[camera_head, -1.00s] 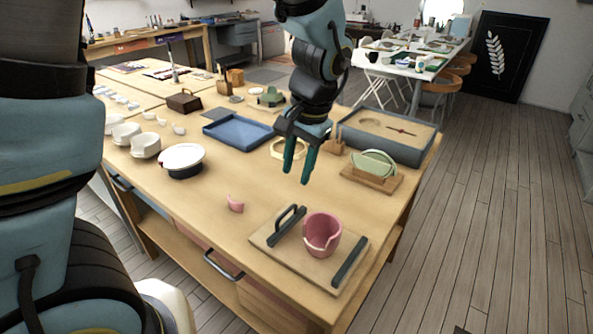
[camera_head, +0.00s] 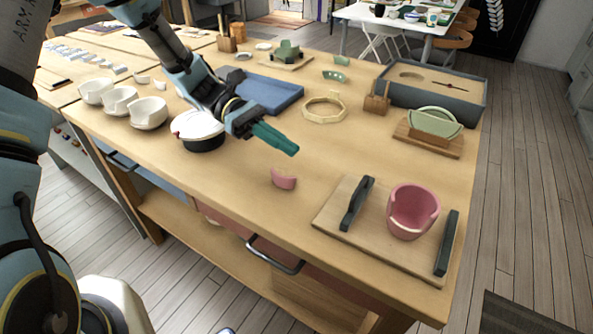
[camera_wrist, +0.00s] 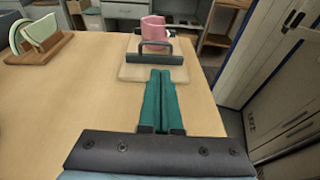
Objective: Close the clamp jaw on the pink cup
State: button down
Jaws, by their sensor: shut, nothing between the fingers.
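The pink cup (camera_head: 413,209) stands upright on a wooden clamp board (camera_head: 330,215) at the near right of the bench, its rim notched. A dark clamp jaw with a handle (camera_head: 356,203) stands left of the cup, with a gap between them. A dark fixed bar (camera_head: 446,243) is on the cup's right. My gripper (camera_head: 292,149) is shut and empty above the bench, left of and farther back than the board. In the wrist view my green fingers (camera_wrist: 161,100) lie together, pointing toward the clamp jaw (camera_wrist: 155,59) and the cup (camera_wrist: 155,32) behind it.
A pink shard (camera_head: 284,179) lies on the bench left of the board. A white bowl with a dark base (camera_head: 198,128), a blue tray (camera_head: 270,93), an octagonal ring (camera_head: 324,110) and a green plate in a wooden stand (camera_head: 436,122) are around my gripper.

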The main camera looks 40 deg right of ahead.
jog(key=p, duration=0.4)
send_near(361, 183)
jog(key=shift+n+h, duration=0.3)
jog(key=shift+h, duration=0.1)
jog(key=x, duration=0.5)
jog(key=shift+a+f, duration=0.3)
jog(key=shift+x, duration=0.75)
jog(key=shift+f, duration=0.1)
jog(key=shift+s, duration=0.1)
jog(key=x, duration=0.3)
jog(key=shift+s+d+r, duration=0.15)
jog(key=shift+s+r, duration=0.2)
jog(key=shift+w, duration=0.1)
